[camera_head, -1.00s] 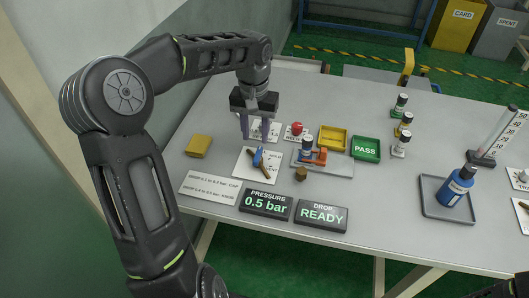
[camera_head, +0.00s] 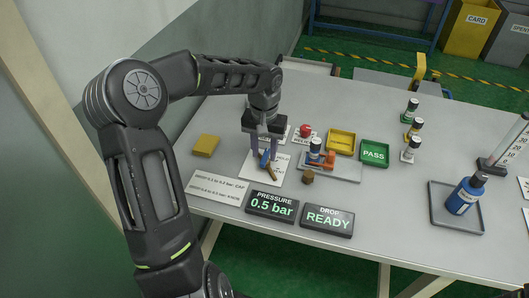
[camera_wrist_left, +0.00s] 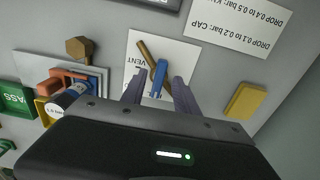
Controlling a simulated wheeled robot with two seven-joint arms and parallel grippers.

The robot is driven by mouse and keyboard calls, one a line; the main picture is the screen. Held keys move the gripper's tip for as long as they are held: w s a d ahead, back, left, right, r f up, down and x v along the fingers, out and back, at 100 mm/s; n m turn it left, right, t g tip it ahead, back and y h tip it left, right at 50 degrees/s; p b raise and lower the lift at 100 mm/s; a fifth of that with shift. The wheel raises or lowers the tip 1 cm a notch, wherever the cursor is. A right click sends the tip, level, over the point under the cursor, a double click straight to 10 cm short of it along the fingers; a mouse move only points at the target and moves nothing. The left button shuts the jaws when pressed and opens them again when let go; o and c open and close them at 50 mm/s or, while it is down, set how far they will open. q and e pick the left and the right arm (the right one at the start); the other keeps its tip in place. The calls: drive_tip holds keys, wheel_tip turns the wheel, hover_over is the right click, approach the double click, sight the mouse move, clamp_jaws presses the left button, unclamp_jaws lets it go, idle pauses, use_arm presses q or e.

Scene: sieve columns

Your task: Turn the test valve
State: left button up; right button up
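The valve is a blue handle (camera_head: 265,159) over a brown bar (camera_head: 270,173), on a white card (camera_head: 278,178) at the left of the table. In the left wrist view the blue handle (camera_wrist_left: 159,77) crosses the brown bar (camera_wrist_left: 146,53), and the card there reads VENT. My left gripper (camera_head: 267,153) is open and points down at the valve. In the left wrist view its two fingers (camera_wrist_left: 158,84) stand on either side of the handle, with gaps visible. I cannot tell how deep the fingers reach. My right gripper is not in view.
A pressure display (camera_head: 272,205) reads 0.5 bar; a drop display (camera_head: 327,220) reads READY. A yellow block (camera_head: 206,145) lies left of the gripper. A grey fixture (camera_head: 345,172) with a bottle and orange part, a red button (camera_head: 305,131), and yellow and green trays stand to the right.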

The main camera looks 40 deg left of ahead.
use_arm(q)
drive_tip(key=shift+f, duration=0.65)
clamp_jaws()
